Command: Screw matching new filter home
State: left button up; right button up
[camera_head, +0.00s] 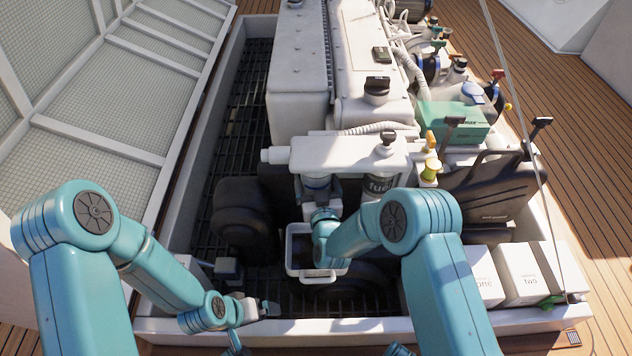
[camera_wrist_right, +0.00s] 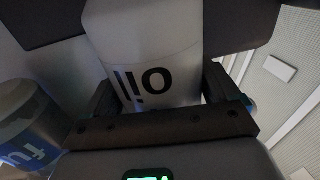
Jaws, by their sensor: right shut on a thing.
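A white oil filter (camera_wrist_right: 155,50), labelled "oil", stands between the two dark fingers of my right gripper (camera_wrist_right: 160,90) in the right wrist view. My right gripper is shut on it. In the head view the filter (camera_head: 316,183) is under the white housing (camera_head: 340,154), partly covered by my right wrist. Whether its top touches the housing cannot be told. A fuel filter (camera_head: 380,187) hangs under the same housing to the right; it also shows at the left of the wrist view (camera_wrist_right: 28,130). My left gripper (camera_head: 262,309) is low near the front edge, away from the filters; its jaws are too small to read.
A white open pan (camera_head: 298,272) lies below the oil filter. White boxes marked one (camera_head: 486,287) and two (camera_head: 521,282) stand at the front right. The white engine (camera_head: 370,75) fills the back.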

jog(key=shift+r, duration=0.45)
dwell(1.1)
jog(key=o, duration=0.8)
jog(key=shift+a+m+h, duration=0.15)
jog(key=shift+m+h, duration=0.55)
jog(key=shift+h, duration=0.5)
jog(key=shift+d+m+h, duration=0.2)
jog(key=shift+m+h, duration=1.1)
jog(key=shift+h, duration=0.8)
jog(key=c, duration=1.1)
jog(key=shift+d+n+y, duration=0.1)
jog(key=shift+n+y, duration=0.6)
jog(key=shift+y, duration=0.4)
jog(key=shift+n+y, duration=0.7)
jog(key=shift+y, duration=0.4)
